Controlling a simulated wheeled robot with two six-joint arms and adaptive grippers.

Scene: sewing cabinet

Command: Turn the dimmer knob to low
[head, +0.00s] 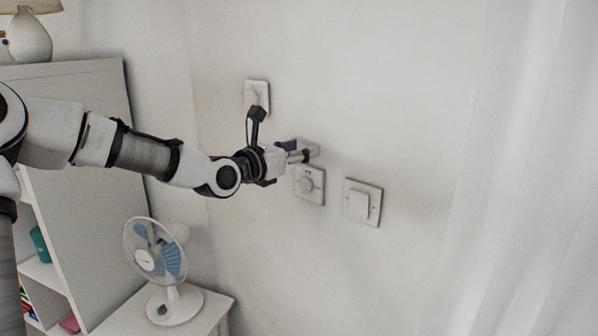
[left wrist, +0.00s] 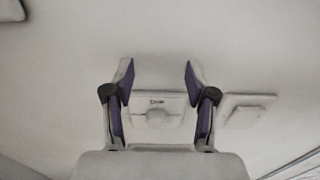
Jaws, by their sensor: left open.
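The dimmer is a white wall plate (head: 317,198) with a round white knob (head: 306,185) at its middle. In the left wrist view the dimmer knob (left wrist: 158,117) lies between my fingers, with a small dark mark on the plate above it. My left gripper (head: 304,153) is at the upper edge of the dimmer plate in the head view. It also shows in the left wrist view (left wrist: 159,78), with its two purple-padded fingers apart and nothing held. I cannot tell how far the fingertips are from the wall. My right gripper is not in view.
A white rocker switch (head: 361,202) is on the wall right of the dimmer. Another wall plate (head: 257,95) is above, behind my arm. A fan (head: 157,258) stands on a small white table (head: 213,304) at lower left. A pale curtain (head: 530,190) hangs at right.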

